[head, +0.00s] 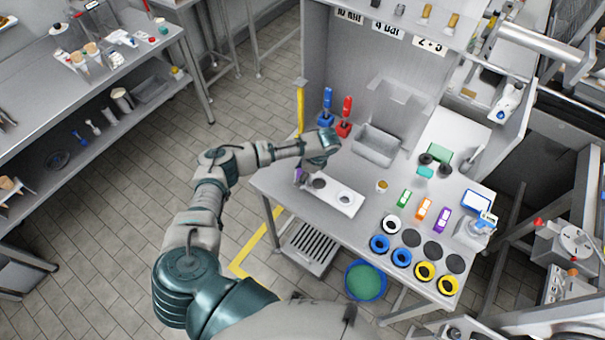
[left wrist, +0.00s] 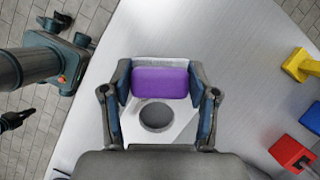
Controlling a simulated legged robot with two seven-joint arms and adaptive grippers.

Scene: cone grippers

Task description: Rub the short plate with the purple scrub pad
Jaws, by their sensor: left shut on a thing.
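The purple scrub pad (left wrist: 160,82) is held between the two fingers of my left gripper (left wrist: 160,85). In the head view the left gripper (head: 306,170) is at the left part of the workbench, and a bit of the purple pad (head: 298,174) shows below it. The white short plate (head: 332,195) lies on the bench beneath and to the right of the gripper. It bears a dark round spot (head: 319,183) and a ringed spot (head: 344,198). In the wrist view the dark spot (left wrist: 157,115) shows just below the pad. I cannot tell whether the pad touches the plate. No right gripper is clearly visible.
Blue (head: 326,103) and red (head: 346,112) upright tools stand behind the plate, with a grey bin (head: 377,146) to their right. The bench's left edge is close to the gripper.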

